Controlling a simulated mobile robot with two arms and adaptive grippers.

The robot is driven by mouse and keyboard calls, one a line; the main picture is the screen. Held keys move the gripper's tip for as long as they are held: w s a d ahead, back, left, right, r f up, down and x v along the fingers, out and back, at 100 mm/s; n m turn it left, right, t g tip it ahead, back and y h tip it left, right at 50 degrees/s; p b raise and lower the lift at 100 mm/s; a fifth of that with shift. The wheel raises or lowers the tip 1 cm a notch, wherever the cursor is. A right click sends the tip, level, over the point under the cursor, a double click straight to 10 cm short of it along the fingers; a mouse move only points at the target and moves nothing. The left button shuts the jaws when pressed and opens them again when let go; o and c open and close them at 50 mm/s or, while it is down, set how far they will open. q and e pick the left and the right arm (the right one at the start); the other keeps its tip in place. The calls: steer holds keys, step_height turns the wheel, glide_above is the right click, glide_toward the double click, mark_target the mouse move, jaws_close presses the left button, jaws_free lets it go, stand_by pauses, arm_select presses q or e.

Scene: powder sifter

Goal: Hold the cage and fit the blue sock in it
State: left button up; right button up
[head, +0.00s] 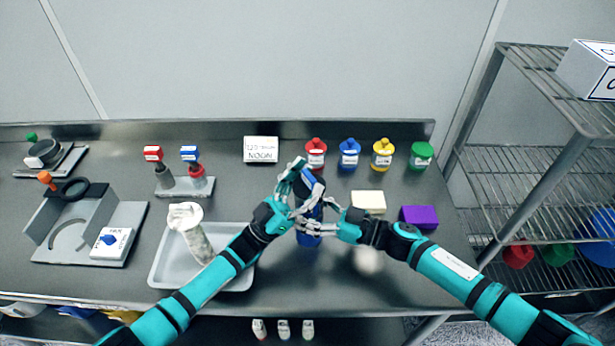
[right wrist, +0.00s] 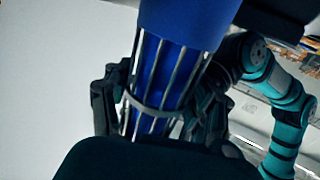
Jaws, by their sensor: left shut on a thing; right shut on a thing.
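The blue sock (head: 308,239) shows below my two grippers in the head view. In the right wrist view its wide blue band (right wrist: 185,20) lies outside the metal bars, and blue shows between the bars. The wire cage (right wrist: 143,85) surrounds that narrower blue part. My left gripper (head: 300,186) is shut on the cage, above the counter. My right gripper (head: 318,226) is lower and shut on the blue sock. The fingers hide much of both things, and how deep the sock sits cannot be told.
A grey tray (head: 236,284) with a whitish sleeve-like thing (head: 194,236) lies left of the grippers. Red (head: 316,152), blue (head: 349,154), yellow (head: 382,154) and green (head: 421,156) bottles stand behind. A cream block (head: 368,202) and purple block (head: 419,216) lie right. A wire rack (head: 535,150) stands beyond.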

arm_select(q)
steer(key=shift+s+d+f, duration=0.1)
steer(key=shift+d+f, duration=0.05)
arm_select(e)
steer(key=shift+a+r, duration=0.1)
arm_select(q)
steer(key=o, duration=1.5)
arm_select(e)
steer(key=shift+s, duration=0.1)
arm_select(q)
steer(key=shift+f, duration=0.1)
step_height(320, 180, up, 21)
steer(key=w+d+r+n+y, duration=0.1)
steer(key=w+r+y, duration=0.1)
steer(key=w, duration=0.3)
steer(key=w+d+r+n+y, duration=0.1)
steer(key=w+d+y, duration=0.1)
steer(key=w+y, duration=0.2)
steer(key=w+d+r+n+y, duration=0.1)
steer(key=w+r+y, duration=0.1)
steer(key=w, duration=0.4)
steer(key=shift+d+r+y, duration=0.15)
steer(key=shift+r+y, duration=0.2)
steer(key=shift+y, duration=0.55)
